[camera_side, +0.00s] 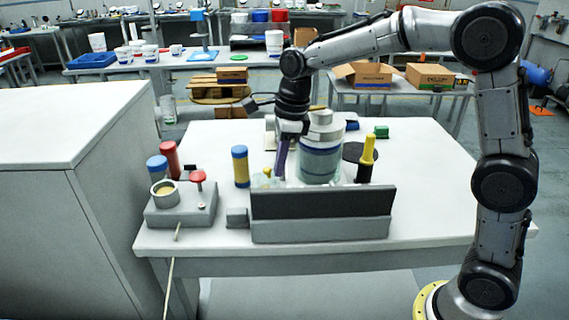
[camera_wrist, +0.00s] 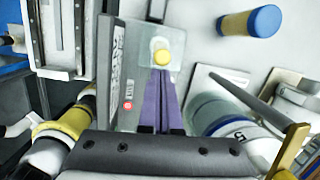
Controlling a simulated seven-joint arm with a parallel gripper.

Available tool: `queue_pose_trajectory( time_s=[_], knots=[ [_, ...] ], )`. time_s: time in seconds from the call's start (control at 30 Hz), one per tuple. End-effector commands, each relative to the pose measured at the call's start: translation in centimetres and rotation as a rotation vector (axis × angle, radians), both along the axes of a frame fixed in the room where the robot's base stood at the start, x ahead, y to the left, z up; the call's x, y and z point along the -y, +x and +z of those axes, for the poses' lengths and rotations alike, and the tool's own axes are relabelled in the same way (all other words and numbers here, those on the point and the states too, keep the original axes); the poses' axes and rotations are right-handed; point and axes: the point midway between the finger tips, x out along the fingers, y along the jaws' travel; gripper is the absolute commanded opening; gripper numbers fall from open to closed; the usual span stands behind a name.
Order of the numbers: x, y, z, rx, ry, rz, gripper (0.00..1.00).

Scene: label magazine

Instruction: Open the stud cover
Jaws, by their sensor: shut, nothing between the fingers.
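A small clear, pale cover (camera_wrist: 160,45) surrounds or sits over a round yellow stud (camera_wrist: 163,57) on a grey plate (camera_wrist: 125,75) in the wrist view. In the side view the yellow stud (camera_side: 267,172) is small and partly hidden behind the dark panel; I cannot tell whether the cover is lifted. My gripper (camera_wrist: 162,75) has purple fingers that are shut together and empty, their tips beside the yellow stud. In the side view my gripper (camera_side: 279,177) points down just right of the stud; contact cannot be told.
A large banded jar (camera_side: 320,163) stands close right of my gripper. A blue-capped yellow cylinder (camera_side: 240,167) stands to the left. A dark panel (camera_side: 322,203) is in front. A grey box (camera_side: 182,208) with a red button stands at left. A yellow-and-black tool (camera_side: 367,158) stands right.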

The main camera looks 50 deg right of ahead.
Motion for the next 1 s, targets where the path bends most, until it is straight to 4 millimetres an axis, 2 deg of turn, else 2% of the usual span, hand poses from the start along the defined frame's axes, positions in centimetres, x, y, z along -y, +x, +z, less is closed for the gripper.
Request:
queue_pose_trajectory(
  time_s=[1.0],
  knots=[
    [-0.5, 0.51, 0.78, -0.095, -0.095, 0.001, 0.0]
  ],
)
